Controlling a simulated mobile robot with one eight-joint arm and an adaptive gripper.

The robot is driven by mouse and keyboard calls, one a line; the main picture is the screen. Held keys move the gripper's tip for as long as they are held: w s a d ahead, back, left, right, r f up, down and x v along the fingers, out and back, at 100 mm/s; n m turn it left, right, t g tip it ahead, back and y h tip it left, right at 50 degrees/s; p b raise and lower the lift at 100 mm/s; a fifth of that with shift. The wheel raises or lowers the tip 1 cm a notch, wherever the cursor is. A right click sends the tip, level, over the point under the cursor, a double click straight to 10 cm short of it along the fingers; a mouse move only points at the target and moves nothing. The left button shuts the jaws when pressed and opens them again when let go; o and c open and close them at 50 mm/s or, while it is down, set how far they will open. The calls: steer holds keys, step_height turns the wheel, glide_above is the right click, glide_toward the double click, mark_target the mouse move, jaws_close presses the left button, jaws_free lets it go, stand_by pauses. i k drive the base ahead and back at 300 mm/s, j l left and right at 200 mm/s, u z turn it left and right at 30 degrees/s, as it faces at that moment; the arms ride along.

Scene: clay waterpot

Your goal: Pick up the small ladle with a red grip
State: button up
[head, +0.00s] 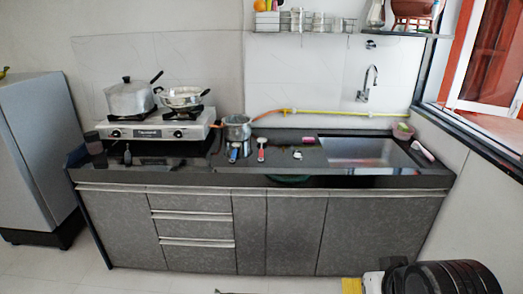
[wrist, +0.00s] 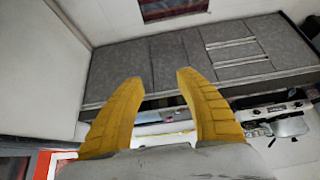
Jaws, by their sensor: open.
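A small utensil with a red or pink part (head: 262,148) lies on the dark counter, right of the steel pot; it looks like the ladle, but it is too small to be sure. Another small utensil with a blue and red handle (head: 234,152) is just left of it. My gripper (wrist: 157,76) shows in the wrist view with two yellow fingers spread apart and nothing between their tips. In the head view a yellow part of it shows at the bottom right, far in front of the counter. I cannot make out the ladle in the wrist view.
The stove (head: 155,127) carries a lidded pot (head: 129,99) and a pan (head: 182,97). A steel pot (head: 237,130) stands right of it. The sink (head: 358,150) is at the right, with a tap (head: 368,82) above. The floor before the cabinets (head: 296,230) is largely clear.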

mark_target(262, 141)
steer(key=i+j+u, duration=0.15)
steer(key=i, duration=0.4)
steer(key=i+u, duration=0.15)
steer(key=i, duration=0.4)
steer(key=i+l+u, duration=0.15)
steer(key=i, duration=0.4)
steer(key=i+u, duration=0.15)
steer(key=i, duration=0.4)
steer(key=i+l+u, duration=0.15)
steer(key=i, duration=0.4)
steer(key=l, duration=0.1)
